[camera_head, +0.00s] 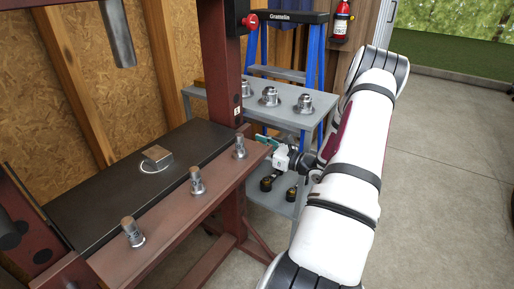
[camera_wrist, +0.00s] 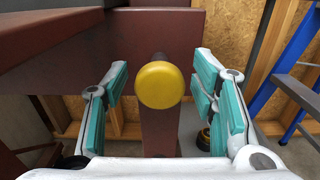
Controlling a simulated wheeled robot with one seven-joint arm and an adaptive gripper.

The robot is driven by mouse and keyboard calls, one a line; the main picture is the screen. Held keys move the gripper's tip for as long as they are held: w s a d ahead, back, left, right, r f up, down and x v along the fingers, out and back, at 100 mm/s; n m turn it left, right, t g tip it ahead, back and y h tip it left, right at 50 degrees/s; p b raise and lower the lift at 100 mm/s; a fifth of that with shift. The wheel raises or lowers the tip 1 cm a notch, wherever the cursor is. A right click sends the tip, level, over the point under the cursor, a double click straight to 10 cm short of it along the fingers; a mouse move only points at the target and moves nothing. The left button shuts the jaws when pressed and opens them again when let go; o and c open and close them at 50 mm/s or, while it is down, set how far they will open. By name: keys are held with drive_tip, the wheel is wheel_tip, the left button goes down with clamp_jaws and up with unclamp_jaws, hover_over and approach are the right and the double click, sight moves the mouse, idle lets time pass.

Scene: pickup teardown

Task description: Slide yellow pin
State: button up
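In the wrist view a round yellow pin end (camera_wrist: 160,85) faces the camera at the picture's centre, in front of a red-brown steel post. My gripper (camera_wrist: 159,92) is open, with one teal-padded finger on each side of the yellow end. There is a clear gap on both sides, and neither finger touches it. In the head view my gripper (camera_head: 270,142) is at the right end of the red-brown press beam. The yellow end does not show there; the arm and frame hide that spot.
The red-brown press beam (camera_head: 175,222) carries several upright metal pins beside a black bed plate (camera_head: 95,200). A grey cart (camera_head: 318,103) with metal parts stands behind my gripper, near a blue ladder (camera_head: 322,60). Concrete floor (camera_head: 445,190) at the right is clear.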

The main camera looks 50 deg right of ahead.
drive_tip(key=s+d, duration=0.1)
drive_tip(key=s, duration=1.1)
drive_tip(key=shift+s, duration=0.1)
idle(0.4)
